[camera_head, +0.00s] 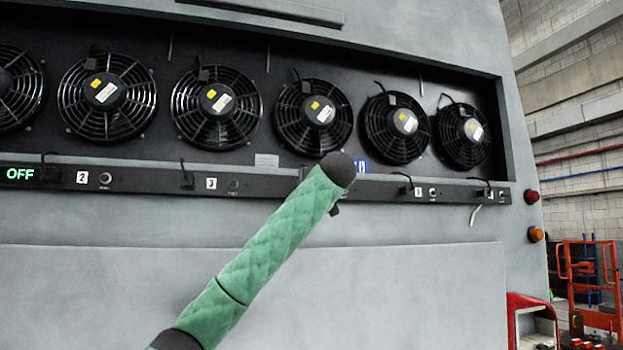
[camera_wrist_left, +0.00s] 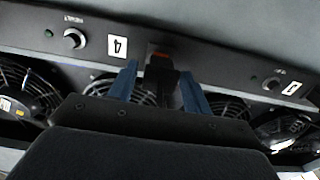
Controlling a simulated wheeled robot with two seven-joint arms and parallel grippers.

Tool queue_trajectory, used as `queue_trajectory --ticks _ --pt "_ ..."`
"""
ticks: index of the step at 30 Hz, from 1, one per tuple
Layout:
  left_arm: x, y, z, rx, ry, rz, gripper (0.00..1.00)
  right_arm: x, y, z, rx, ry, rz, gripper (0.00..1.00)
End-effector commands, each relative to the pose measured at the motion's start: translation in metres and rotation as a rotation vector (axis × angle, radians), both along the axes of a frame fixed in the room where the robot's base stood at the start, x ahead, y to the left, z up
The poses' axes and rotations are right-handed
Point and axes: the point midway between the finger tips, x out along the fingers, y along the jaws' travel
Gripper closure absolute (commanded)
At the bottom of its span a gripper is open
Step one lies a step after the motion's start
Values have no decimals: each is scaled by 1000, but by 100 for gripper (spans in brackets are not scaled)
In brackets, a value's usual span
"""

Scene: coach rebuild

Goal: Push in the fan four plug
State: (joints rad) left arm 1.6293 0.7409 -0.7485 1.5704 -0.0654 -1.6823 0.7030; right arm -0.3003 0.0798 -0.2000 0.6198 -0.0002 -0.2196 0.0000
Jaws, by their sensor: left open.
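The fan four plug (camera_wrist_left: 160,64) is a small dark block with a reddish part on the black strip, beside the white label 4 (camera_wrist_left: 118,46) in the left wrist view. My left gripper (camera_wrist_left: 158,76) is open, with one blue finger on each side of the plug. I cannot tell whether the fingers touch it, or how deep it sits. In the head view the dark end of my green-sleeved left arm covers the plug and most of the gripper; a bit of blue shows beside it. My right gripper is not in view.
A row of black fans (camera_head: 313,117) sits in a recess above the control strip (camera_head: 130,180). The strip carries knobs, numbered labels and other plugs (camera_head: 187,180). A green OFF display (camera_head: 20,174) is at the left. Red (camera_head: 531,196) and orange lamps are at the right. The panel below is bare.

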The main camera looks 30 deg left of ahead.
Motion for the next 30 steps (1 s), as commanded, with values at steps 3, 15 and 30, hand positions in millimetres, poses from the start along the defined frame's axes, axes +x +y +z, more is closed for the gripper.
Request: queue_trajectory --ticks 3,15,30 --pt "3 4 0 1 1 1 51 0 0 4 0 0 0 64" --pt "4 5 -1 0 0 0 69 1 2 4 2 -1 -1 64" --pt "8 8 -2 0 -9 -3 100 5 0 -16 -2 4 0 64"
